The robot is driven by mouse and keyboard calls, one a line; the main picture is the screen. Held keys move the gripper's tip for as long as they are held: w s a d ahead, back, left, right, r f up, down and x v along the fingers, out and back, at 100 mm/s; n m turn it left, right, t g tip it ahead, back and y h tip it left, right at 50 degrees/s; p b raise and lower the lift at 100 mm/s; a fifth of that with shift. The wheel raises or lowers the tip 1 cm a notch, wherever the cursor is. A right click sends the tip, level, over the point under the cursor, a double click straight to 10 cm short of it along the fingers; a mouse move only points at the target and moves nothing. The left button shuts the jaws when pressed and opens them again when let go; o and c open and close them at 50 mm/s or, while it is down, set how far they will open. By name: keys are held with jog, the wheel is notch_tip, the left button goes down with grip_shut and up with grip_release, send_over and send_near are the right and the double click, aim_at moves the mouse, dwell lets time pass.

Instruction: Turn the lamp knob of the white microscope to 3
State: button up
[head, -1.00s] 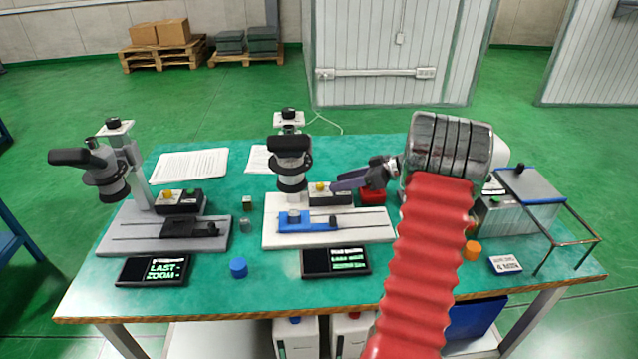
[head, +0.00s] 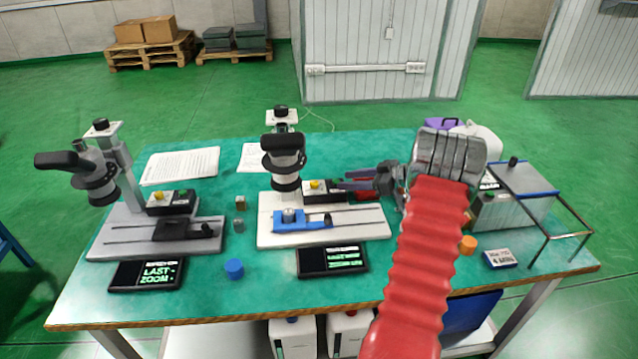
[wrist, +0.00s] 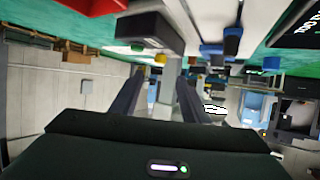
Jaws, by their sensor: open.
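The white microscope (head: 287,160) stands at the middle of the table on a white base (head: 266,238). A black box (head: 325,197) on its base carries a yellow knob (head: 314,184); the knob's setting is too small to read. My gripper (head: 343,180) is open and empty just right of this box, its two dark fingers pointing left towards it. In the wrist view, the picture is upside down. The black box (wrist: 150,29), yellow knob (wrist: 160,58) and a green button (wrist: 137,47) show beyond the fingertips (wrist: 163,76). The knob appears between the finger lines, apart from them.
A blue clamp (head: 318,222) sits on the white base. A grey microscope (head: 98,180) with a similar box (head: 171,203) stands left. Display panels (head: 333,261) lie in front. A blue cap (head: 234,268) and a metal-framed box (head: 512,208) are also on the table.

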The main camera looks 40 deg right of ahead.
aim_at(316, 183)
jog(key=x, duration=1.1)
jog(key=shift+w+a+f, duration=0.1)
jog(key=shift+w+a, duration=0.1)
jog(key=shift+w, duration=0.15)
jog(key=c, duration=1.1)
